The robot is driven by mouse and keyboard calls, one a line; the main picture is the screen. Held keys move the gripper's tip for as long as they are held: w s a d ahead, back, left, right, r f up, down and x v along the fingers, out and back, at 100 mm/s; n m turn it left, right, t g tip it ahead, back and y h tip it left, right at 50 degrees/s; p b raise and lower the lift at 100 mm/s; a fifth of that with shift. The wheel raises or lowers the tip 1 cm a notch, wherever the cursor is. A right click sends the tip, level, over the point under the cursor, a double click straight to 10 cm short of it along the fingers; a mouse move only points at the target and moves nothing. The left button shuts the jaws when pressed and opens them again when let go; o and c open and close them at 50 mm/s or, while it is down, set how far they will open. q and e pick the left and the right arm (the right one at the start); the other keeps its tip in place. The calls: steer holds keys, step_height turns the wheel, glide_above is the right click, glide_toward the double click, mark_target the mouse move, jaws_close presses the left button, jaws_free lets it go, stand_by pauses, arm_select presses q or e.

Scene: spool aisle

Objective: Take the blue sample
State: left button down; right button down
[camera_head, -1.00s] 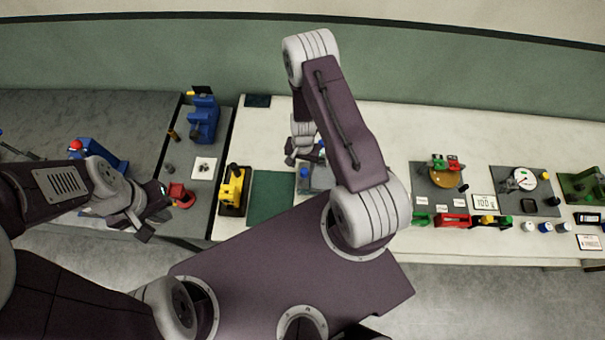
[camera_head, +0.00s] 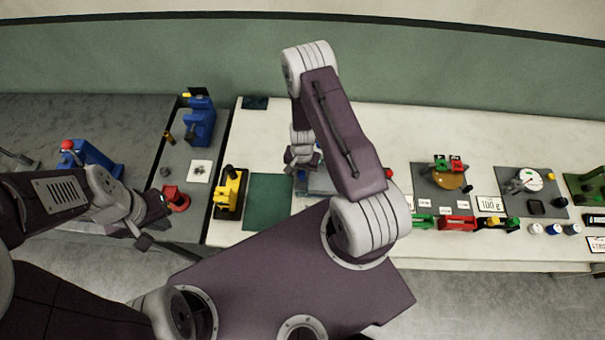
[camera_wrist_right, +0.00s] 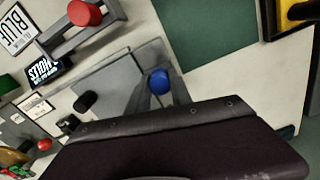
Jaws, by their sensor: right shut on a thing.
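The blue sample (camera_wrist_right: 158,82) shows as a round blue top between the grey fingers of my right gripper (camera_wrist_right: 152,88) in the right wrist view. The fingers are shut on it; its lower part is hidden. In the head view my right gripper (camera_head: 303,162) hangs over the white table, beside a grey fixture (camera_head: 315,184) partly covered by my arm. I cannot make out the sample there. My left gripper (camera_head: 153,221) is open and empty at the left, near a red part (camera_head: 175,199).
A dark green mat (camera_head: 268,202) and a yellow device (camera_head: 229,193) lie left of the fixture. Several devices and samples stand on the right of the table.

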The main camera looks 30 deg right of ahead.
steer(key=shift+w+r+p, duration=0.15)
steer(key=shift+r+p, duration=0.25)
steer(key=shift+p, duration=0.05)
step_height(320, 180, up, 4)
steer(key=p, duration=0.4)
steer(key=shift+r, duration=0.1)
steer(key=s+d+b, duration=0.1)
steer(key=b, duration=0.1)
steer(key=shift+d+f+b, duration=0.1)
steer(key=shift+f+b, duration=0.3)
steer(key=shift+s+d+r+b, duration=0.45)
steer(key=shift+s+d+r, duration=0.05)
steer(key=shift+d+r, duration=0.1)
steer(key=s+d+r+p, duration=0.1)
steer(key=s+d+r, duration=0.4)
steer(key=d, duration=0.2)
steer(key=shift+r, duration=0.25)
